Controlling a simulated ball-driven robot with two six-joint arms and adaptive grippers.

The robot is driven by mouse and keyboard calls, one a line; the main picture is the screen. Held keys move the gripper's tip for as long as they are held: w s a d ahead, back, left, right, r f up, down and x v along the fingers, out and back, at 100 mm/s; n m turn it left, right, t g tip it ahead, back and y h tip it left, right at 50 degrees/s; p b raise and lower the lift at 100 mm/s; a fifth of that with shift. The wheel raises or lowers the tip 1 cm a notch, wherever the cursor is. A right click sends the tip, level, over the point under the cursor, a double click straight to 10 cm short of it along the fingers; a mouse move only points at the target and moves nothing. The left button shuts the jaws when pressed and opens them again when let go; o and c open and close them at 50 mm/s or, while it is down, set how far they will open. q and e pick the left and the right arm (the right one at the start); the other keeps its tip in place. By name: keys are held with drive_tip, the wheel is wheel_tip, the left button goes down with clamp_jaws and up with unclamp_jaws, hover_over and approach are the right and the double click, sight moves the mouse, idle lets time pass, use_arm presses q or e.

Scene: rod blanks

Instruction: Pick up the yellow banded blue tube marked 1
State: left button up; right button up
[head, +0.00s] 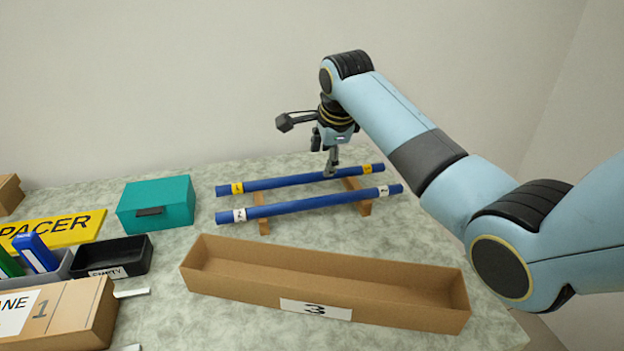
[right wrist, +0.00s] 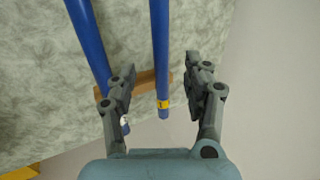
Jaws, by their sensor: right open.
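The yellow banded blue tube (head: 300,180) is the rear of two blue tubes lying across wooden rests. It has a yellow band near each end; the marks on them are too small to read surely. My right gripper (head: 331,168) points down at this tube, right of its middle. In the right wrist view, the yellow banded tube (right wrist: 160,50) runs between the two open fingers of the right gripper (right wrist: 161,65). My left gripper is not in view.
A white banded blue tube (head: 312,204) lies parallel in front, partly behind a finger in the right wrist view (right wrist: 88,45). Wooden rests (head: 365,207) hold both. A long open box marked 3 (head: 240,285) stands in front. A teal box (head: 157,204) and black bin (head: 135,262) are left.

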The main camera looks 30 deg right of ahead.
sight(304, 179)
drive_tip(key=shift+x, duration=1.05)
drive_tip(key=x, duration=0.2)
drive_tip(key=b+x, duration=0.1)
drive_tip(key=x, duration=0.2)
drive_tip(key=shift+d, duration=0.25)
drive_tip(key=shift+c, duration=1.4)
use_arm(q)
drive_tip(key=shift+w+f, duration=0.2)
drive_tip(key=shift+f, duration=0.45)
use_arm(e)
clamp_jaws()
